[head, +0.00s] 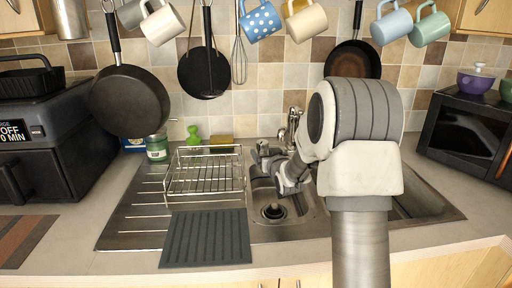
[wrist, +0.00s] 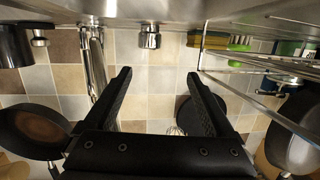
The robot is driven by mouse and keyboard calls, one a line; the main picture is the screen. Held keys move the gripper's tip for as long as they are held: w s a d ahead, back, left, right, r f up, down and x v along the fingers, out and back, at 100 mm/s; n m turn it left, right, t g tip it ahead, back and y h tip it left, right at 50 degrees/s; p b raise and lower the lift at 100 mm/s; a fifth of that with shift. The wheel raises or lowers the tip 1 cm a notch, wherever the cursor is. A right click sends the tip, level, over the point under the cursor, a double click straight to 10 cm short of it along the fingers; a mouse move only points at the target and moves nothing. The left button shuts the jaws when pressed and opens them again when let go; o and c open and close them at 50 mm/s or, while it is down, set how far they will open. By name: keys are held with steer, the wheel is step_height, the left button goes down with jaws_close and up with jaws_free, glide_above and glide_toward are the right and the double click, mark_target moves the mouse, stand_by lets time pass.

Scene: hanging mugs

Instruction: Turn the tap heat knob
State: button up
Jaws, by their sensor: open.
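The chrome tap (head: 293,122) stands at the back of the sink, partly hidden by my arm. In the wrist view, which looks upside down, the tap's spout (wrist: 95,62) runs down left of my fingers. One chrome knob (wrist: 150,38) shows just beyond my fingertips, roughly in line with the gap between them and apart from them. Another knob (wrist: 39,38) is at the far left. No marking shows which one is for heat. My gripper (wrist: 158,73) is open and empty; in the head view it is over the left basin (head: 268,152).
A wire dish rack (head: 205,182) stands left of the sink and shows close on the right in the wrist view. Pans (head: 130,100) and mugs (head: 260,22) hang above. A sponge (head: 221,144) and green jar (head: 157,149) stand behind the rack.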

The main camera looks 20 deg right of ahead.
mark_target(264, 146)
steer(key=shift+w+d+f+n+t+b, duration=0.15)
steer(key=shift+w+d+f+t, duration=0.35)
steer(key=shift+w, duration=1.85)
steer(key=shift+w+d+f+n+t+b, duration=0.2)
steer(key=shift+w+d+f, duration=0.5)
steer(key=shift+w, duration=1.7)
steer(key=shift+w+d+f+n+t+b, duration=0.15)
steer(key=shift+w+d+f+t, duration=0.45)
steer(key=shift+w, duration=1.75)
steer(key=shift+a+f, duration=0.1)
steer(key=shift+a, duration=0.05)
steer(key=shift+c, duration=0.2)
